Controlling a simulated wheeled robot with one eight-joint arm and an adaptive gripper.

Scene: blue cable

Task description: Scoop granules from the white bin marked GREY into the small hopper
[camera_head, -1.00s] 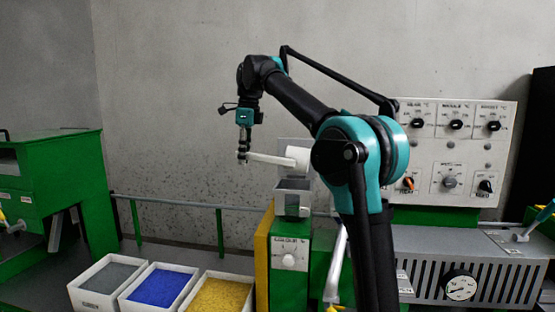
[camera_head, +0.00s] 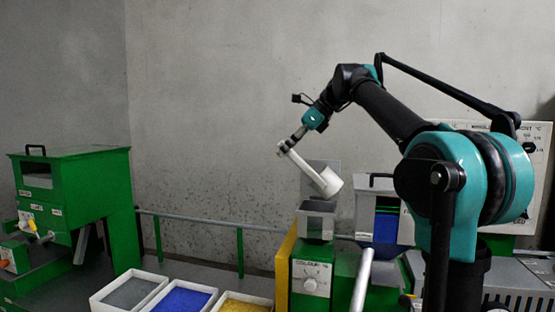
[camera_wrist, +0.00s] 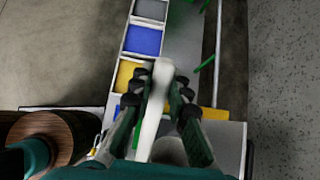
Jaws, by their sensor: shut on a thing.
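My gripper (camera_head: 294,141) is shut on the handle of a white scoop (camera_head: 325,181). The handle slopes down to the right, and the cup end is tilted just above the small hopper (camera_head: 316,221). I cannot see what is inside the cup. In the wrist view the white handle (camera_wrist: 155,110) runs between the fingers of my gripper (camera_wrist: 160,92). The white bin with grey granules (camera_head: 128,293) stands at the lower left, its front cut off by the picture edge. It also shows at the top of the wrist view (camera_wrist: 151,9).
A bin of blue granules (camera_head: 183,300) and a bin of yellow granules (camera_head: 243,304) stand right of the grey one. The hopper sits on a green machine (camera_head: 312,266) beside a yellow panel (camera_head: 285,262). Another green machine (camera_head: 75,190) stands at the left.

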